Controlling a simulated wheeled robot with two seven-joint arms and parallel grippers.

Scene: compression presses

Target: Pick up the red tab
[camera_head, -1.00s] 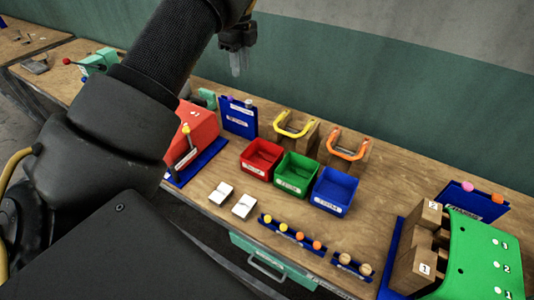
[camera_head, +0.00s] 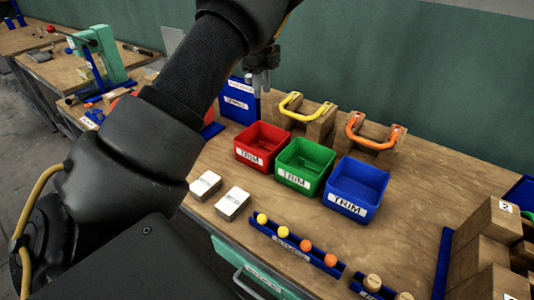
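My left gripper (camera_head: 260,80) hangs from the arm at the top, in front of the green wall and beside a blue label board (camera_head: 237,101). Its fingers are small and dark here, and I cannot tell whether they are apart. I see nothing held in it. I cannot pick out a red tab for certain. A red bin (camera_head: 262,146) stands on the bench below the gripper. My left arm hides part of the bench behind it. My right gripper is not in view.
A green bin (camera_head: 304,166) and a blue bin (camera_head: 356,188) stand beside the red one. A yellow handle (camera_head: 290,104) and an orange handle (camera_head: 375,131) sit on wooden blocks behind. White blocks (camera_head: 205,185), a blue peg rack (camera_head: 296,243) and wooden blocks (camera_head: 487,235) stand nearer. Bare bench lies right of the bins.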

